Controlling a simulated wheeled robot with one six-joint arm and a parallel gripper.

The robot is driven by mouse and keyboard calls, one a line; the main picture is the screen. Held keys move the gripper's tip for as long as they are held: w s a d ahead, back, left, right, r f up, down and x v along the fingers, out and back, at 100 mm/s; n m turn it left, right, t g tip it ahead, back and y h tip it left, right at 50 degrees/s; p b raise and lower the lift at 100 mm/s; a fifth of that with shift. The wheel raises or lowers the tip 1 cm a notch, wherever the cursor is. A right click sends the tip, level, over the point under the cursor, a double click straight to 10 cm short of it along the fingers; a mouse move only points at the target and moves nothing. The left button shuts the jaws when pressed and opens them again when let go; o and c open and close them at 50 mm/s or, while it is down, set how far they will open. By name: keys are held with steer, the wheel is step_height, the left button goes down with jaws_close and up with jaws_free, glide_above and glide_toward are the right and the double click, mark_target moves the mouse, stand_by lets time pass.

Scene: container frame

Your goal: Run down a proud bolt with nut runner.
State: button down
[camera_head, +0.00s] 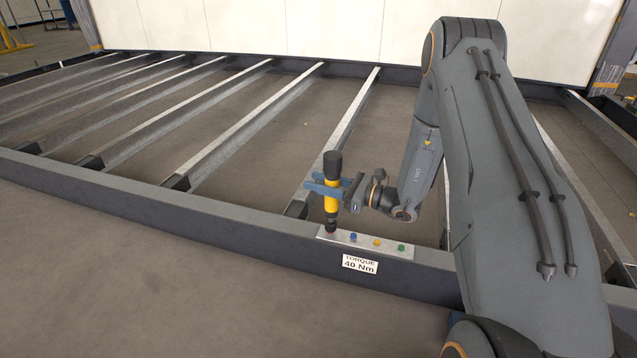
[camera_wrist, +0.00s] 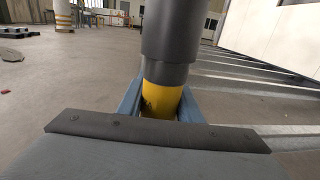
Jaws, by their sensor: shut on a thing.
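My gripper (camera_head: 325,189) is shut on the yellow and black nut runner (camera_head: 331,204), which stands upright in the head view. The lower tip of the nut runner is at the left end of a light metal plate (camera_head: 366,243) on the dark frame beam. I cannot tell whether the tip touches a bolt there; any bolt under it is hidden. A blue bolt head (camera_head: 353,236), an orange one (camera_head: 377,243) and a green one (camera_head: 401,247) show to the right on the plate. In the wrist view the nut runner (camera_wrist: 163,100) stands between the blue fingers.
A label reading "TORQUE 40 Nm" (camera_head: 360,264) is on the beam's front face below the plate. The dark front beam (camera_head: 180,215) runs across the view, with several metal cross members (camera_head: 255,120) behind it. The floor in front is clear. A white wall (camera_head: 250,25) stands behind.

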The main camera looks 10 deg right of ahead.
steer(key=shift+f+b, duration=0.55)
steer(key=shift+f, duration=0.6)
stand_by(0.9)
steer(key=shift+p, duration=0.4)
stand_by(0.8)
step_height(320, 180, up, 5)
steer(key=p, duration=0.3)
steer(key=shift+p, duration=0.35)
stand_by(0.4)
